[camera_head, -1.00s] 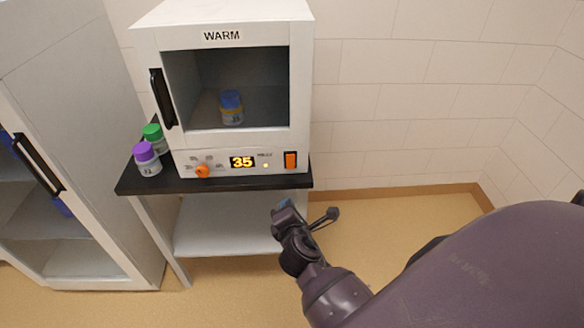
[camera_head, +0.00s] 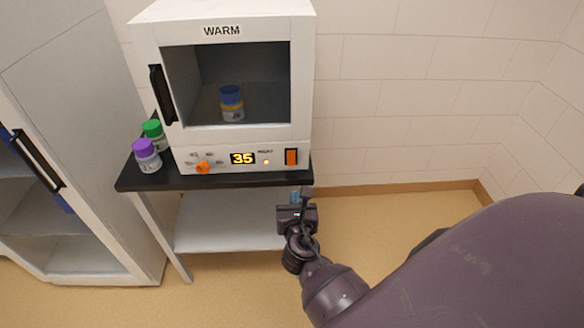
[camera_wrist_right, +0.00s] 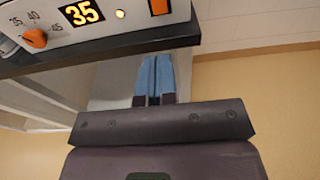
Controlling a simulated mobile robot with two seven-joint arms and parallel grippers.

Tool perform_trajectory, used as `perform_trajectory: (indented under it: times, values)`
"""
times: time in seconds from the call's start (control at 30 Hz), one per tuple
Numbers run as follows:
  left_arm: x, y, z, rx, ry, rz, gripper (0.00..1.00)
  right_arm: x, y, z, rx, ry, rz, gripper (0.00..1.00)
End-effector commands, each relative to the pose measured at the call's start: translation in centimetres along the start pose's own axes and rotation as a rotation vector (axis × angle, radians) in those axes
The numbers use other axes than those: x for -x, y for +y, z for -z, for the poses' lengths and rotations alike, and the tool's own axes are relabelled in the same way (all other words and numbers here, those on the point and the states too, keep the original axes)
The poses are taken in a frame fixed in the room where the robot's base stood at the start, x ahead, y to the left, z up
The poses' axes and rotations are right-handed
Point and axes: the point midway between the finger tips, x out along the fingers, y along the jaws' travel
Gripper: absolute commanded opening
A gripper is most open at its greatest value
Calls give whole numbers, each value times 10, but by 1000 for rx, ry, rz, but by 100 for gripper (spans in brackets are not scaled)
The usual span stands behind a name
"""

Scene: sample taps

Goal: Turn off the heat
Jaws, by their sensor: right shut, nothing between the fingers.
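The white oven labelled WARM (camera_head: 222,148) stands on a black-topped table. Its front panel has an orange dial (camera_head: 203,167), a lit display (camera_head: 243,158) reading 35, a small lit lamp (camera_head: 267,162) and an orange rocker switch (camera_head: 291,157) at the right end. The dial (camera_wrist_right: 35,38), display (camera_wrist_right: 82,13) and part of the switch (camera_wrist_right: 160,6) show in the right wrist view. My right gripper (camera_head: 300,192) is below and slightly right of the switch, near the table's front edge, apart from the panel. Its blue fingers (camera_wrist_right: 154,78) are together and empty. My left gripper is out of view.
A blue-lidded jar (camera_head: 231,103) stands inside the oven behind the window. Purple-lidded (camera_head: 146,156) and green-lidded (camera_head: 154,134) jars stand on the black tabletop (camera_head: 215,182) at left. A white cabinet (camera_head: 75,130) stands farther left. Floor at right is clear.

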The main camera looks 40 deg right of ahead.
Motion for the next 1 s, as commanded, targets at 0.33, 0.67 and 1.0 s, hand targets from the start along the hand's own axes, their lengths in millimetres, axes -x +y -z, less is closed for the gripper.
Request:
perform_trajectory:
  times: [0.33,0.67,1.0]
  values:
    - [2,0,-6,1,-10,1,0,-19,0,0,-1,-2,-1,0]
    - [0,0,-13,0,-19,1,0,-76,0,0,-2,-1,-1,0]
    - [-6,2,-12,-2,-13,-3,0,-126,0,1,-2,1,0,0]
